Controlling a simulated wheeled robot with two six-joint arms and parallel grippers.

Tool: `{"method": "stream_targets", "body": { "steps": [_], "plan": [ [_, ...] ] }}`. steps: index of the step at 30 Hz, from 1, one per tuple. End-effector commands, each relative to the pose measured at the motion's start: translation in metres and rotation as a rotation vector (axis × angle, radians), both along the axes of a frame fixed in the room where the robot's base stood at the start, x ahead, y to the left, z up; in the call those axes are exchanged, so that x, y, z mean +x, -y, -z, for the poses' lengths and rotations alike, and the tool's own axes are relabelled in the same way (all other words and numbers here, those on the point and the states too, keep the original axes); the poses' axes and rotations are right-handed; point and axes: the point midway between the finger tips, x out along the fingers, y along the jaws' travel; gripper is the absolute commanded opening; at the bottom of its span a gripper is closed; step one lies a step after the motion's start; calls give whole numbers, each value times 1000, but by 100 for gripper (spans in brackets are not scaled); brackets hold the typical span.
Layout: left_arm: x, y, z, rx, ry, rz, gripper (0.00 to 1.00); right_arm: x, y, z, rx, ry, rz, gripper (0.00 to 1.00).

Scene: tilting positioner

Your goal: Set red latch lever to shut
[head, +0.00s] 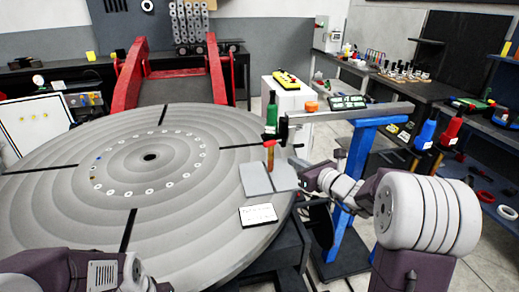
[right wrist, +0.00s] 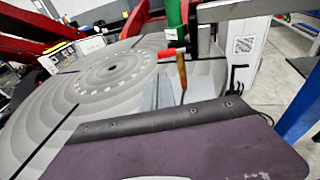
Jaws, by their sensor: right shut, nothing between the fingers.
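My right gripper (head: 299,168) is just right of the lever in the head view, shut and empty. I cannot tell whether it touches the lever. In the right wrist view my purple wrist body hides the fingertips. Of my left arm only a link shows at bottom left; its gripper is out of view.
A grey beam on a blue stand (head: 352,170) is close behind my right arm. A white label card (head: 258,215) lies on the table's front right. Red uprights (head: 131,75) rise at the back left.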

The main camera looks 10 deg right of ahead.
Motion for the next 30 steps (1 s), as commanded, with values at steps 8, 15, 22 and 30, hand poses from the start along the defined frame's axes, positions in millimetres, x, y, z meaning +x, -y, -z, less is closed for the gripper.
{"method": "stream_targets", "body": {
  "steps": [8,15,22,30],
  "plan": [
    [0,0,-2,0,0,0,61,4,7,-5,-8,11,15,0],
    [0,0,-12,0,0,0,61,46,-8,3,-9,9,11,0],
    [0,0,-24,0,0,0,61,93,-23,12,-10,11,12,0],
    [0,0,-36,0,0,0,61,126,-33,19,-10,11,14,0]
  ]
}}
